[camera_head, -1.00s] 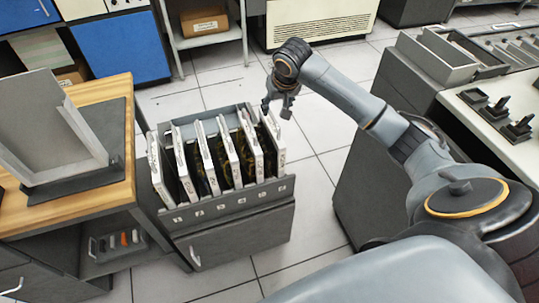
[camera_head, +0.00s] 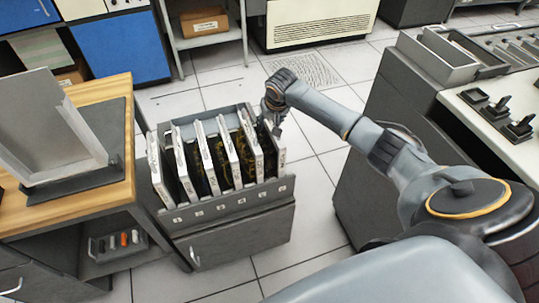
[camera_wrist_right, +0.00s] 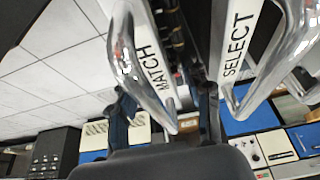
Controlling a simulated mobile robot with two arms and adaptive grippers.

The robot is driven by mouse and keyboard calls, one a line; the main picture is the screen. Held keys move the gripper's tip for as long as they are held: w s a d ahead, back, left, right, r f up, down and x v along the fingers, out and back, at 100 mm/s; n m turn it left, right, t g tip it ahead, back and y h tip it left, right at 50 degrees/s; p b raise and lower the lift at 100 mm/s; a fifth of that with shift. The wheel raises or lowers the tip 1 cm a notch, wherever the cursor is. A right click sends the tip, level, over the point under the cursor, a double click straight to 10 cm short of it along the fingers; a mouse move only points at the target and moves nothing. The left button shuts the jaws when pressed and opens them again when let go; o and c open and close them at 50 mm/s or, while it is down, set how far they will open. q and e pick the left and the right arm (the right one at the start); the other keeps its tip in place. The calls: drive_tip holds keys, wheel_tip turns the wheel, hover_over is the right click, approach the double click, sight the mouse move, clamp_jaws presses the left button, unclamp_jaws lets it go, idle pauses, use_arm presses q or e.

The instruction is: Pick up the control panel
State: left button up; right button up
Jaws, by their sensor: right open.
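Several white-edged control panels with chrome handles stand upright in a grey slotted rack (camera_head: 225,205). My right gripper (camera_head: 274,118) is open at the top of the rightmost panel (camera_head: 279,152). In the right wrist view, a panel edge marked MATCH (camera_wrist_right: 146,58) with its handle (camera_wrist_right: 122,50) runs between the fingers of my right gripper (camera_wrist_right: 165,118). A neighbouring panel marked SELECT (camera_wrist_right: 234,42) is just to its right. I cannot tell whether a finger touches a panel. My left gripper is not in view.
A wooden-topped desk (camera_head: 108,90) with a grey stand (camera_head: 50,125) is to the left of the rack. A control console (camera_head: 500,85) is at the right. Blue cabinets (camera_head: 122,48) and a shelf with a cardboard box (camera_head: 205,22) are behind. Tiled floor (camera_head: 318,110) between is clear.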

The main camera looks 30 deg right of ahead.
drive_tip(key=shift+c, duration=0.2)
clamp_jaws()
drive_tip(key=shift+w+r, duration=0.2)
drive_tip(key=shift+r, duration=0.15)
